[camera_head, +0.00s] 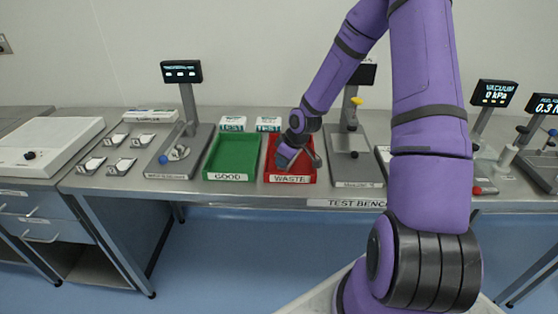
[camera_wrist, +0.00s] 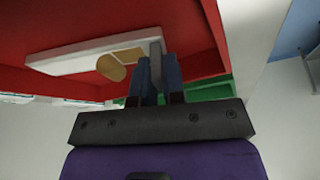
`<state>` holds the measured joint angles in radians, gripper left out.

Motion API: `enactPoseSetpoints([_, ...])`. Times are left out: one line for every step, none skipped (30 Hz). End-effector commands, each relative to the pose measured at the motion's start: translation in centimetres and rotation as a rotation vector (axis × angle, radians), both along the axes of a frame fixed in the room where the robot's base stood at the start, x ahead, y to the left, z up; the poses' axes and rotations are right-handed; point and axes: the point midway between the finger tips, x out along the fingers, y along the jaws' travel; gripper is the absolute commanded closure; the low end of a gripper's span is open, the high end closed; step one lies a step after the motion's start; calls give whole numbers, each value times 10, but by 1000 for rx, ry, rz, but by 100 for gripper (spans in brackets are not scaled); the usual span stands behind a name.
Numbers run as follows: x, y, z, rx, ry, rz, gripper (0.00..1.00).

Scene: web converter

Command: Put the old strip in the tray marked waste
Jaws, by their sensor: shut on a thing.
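The red tray marked WASTE (camera_head: 308,178) sits on the bench, right of the green tray. My gripper (camera_head: 285,163) reaches down into the red tray area from above. In the wrist view my gripper (camera_wrist: 158,78) is shut on the old strip (camera_wrist: 75,58), a pale flat piece with a tan patch and a grey upright part between the fingers. The strip lies against the red of the tray (camera_wrist: 60,22) in that view; I cannot tell whether it touches the tray floor. In the head view the strip is hidden by my gripper.
The green tray marked GOOD (camera_head: 232,157) stands close on the left. Two small white boxes marked TEST (camera_head: 232,124) stand behind the trays. A test stand (camera_head: 182,150) is at left and another stand (camera_head: 350,155) at right. Several small pale pieces (camera_head: 120,166) lie at far left.

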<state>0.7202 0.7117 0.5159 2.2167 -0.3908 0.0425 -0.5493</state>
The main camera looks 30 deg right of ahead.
Motion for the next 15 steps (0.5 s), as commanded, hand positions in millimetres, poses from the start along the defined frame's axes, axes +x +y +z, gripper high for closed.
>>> enactPoseSetpoints([0,0,0,0,-1,1,100])
enactPoseSetpoints([0,1,0,0,-1,1,100])
enactPoseSetpoints([0,1,-1,0,-1,1,100])
enactPoseSetpoints([0,1,-2,0,0,1,100])
enactPoseSetpoints([0,1,-3,0,0,1,100])
enactPoseSetpoints([0,1,-2,0,-1,1,80])
enactPoseSetpoints([0,1,-2,0,-1,1,74])
enactPoseSetpoints([0,1,-2,0,-1,1,67])
enactPoseSetpoints([0,1,-2,0,-1,1,64])
enactPoseSetpoints([0,1,-2,0,-1,1,64])
enactPoseSetpoints([0,1,-2,0,-1,1,64])
enactPoseSetpoints([0,1,-2,0,-1,1,64])
enactPoseSetpoints([0,1,-2,0,-1,1,64])
enactPoseSetpoints([0,1,-2,0,-1,1,64])
enactPoseSetpoints([0,1,-2,0,-1,1,64])
